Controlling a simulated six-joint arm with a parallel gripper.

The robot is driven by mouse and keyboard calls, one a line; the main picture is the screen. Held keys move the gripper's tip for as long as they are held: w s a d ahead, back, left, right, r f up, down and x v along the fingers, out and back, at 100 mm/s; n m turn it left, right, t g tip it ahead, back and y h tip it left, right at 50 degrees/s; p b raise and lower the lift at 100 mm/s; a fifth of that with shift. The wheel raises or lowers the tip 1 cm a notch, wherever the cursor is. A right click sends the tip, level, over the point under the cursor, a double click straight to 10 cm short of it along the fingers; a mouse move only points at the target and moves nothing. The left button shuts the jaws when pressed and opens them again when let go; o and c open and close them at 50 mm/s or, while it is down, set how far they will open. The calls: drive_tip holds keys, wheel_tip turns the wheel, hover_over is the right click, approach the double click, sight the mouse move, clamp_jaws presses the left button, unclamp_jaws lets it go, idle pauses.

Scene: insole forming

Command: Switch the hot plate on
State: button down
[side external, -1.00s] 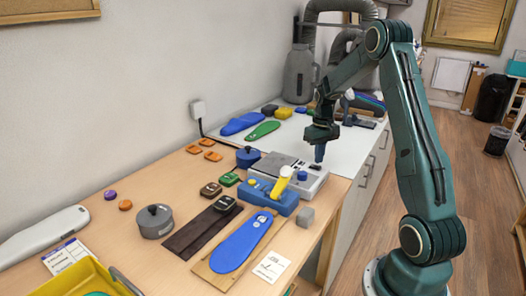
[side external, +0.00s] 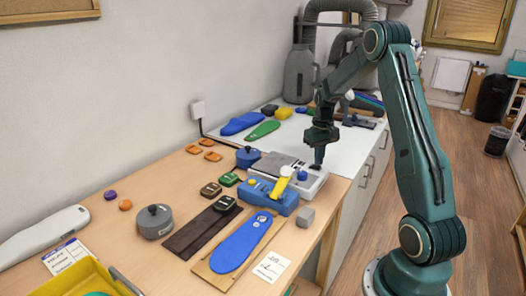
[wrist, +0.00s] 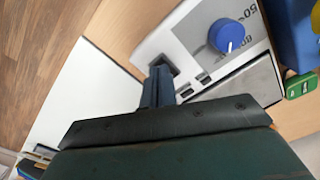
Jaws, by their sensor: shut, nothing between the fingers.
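The hot plate (side external: 268,168) is a low pale box with a grey top, at the back end of the wooden table. It has a blue dial (side external: 302,175), which also shows in the wrist view (wrist: 228,36) with a white mark and printed numbers. A dark switch in a square recess (wrist: 163,63) sits in the panel left of the dial in the wrist view. My gripper (side external: 318,165) is shut and empty, pointing down at the panel. In the wrist view its fingertips (wrist: 158,72) are at the switch and partly hide it; I cannot tell whether they touch.
A blue block with a yellow lever (side external: 280,187) stands just in front of the hot plate. A dark blue pot (side external: 247,157) is to the left. The white counter (side external: 345,150) behind is partly clear.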

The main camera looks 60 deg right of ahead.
drive_tip(key=shift+f, duration=0.5)
idle(0.5)
drive_tip(key=shift+r, duration=3.5)
